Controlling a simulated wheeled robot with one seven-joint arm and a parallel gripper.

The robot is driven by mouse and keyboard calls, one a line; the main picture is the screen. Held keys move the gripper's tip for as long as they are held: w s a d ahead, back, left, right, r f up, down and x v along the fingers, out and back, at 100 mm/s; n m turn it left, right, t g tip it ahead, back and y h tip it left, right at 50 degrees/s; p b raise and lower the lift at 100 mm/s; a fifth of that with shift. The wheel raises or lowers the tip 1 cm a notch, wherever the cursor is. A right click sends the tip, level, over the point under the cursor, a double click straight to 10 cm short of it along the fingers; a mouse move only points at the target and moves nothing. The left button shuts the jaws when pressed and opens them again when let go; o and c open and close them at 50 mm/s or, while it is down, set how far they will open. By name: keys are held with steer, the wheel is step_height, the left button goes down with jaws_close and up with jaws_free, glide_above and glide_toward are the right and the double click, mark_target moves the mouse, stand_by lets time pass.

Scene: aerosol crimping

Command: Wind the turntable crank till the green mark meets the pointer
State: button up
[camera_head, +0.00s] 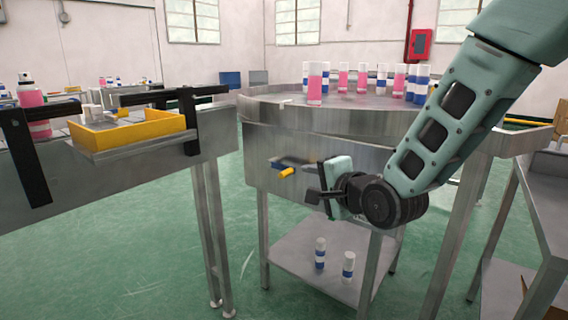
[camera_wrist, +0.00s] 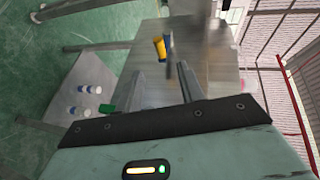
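The turntable (camera_head: 330,118) is a round steel disc on a stand, with several pink and white-blue cans on top. Its crank (camera_head: 290,162) sticks out of the stand's front, with a dark blue arm and a yellow handle (camera_head: 287,172). The yellow handle also shows in the wrist view (camera_wrist: 160,48), beyond the fingertips. My gripper (camera_head: 310,194) is just right of and below the handle in the head view, apart from it. In the wrist view its two fingers (camera_wrist: 160,72) stand apart with nothing between them. I cannot make out the green mark or the pointer.
A conveyor (camera_head: 110,170) with black brackets and a yellow tray (camera_head: 130,134) stands to the left. Two white-blue cans (camera_head: 320,252) stand on the shelf (camera_head: 300,262) below the turntable. A steel bench (camera_head: 548,205) is at the right. Green floor is open between conveyor and stand.

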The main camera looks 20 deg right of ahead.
mark_target(286, 174)
steer(key=x, duration=1.3)
steer(key=shift+w, duration=0.1)
jaws_close()
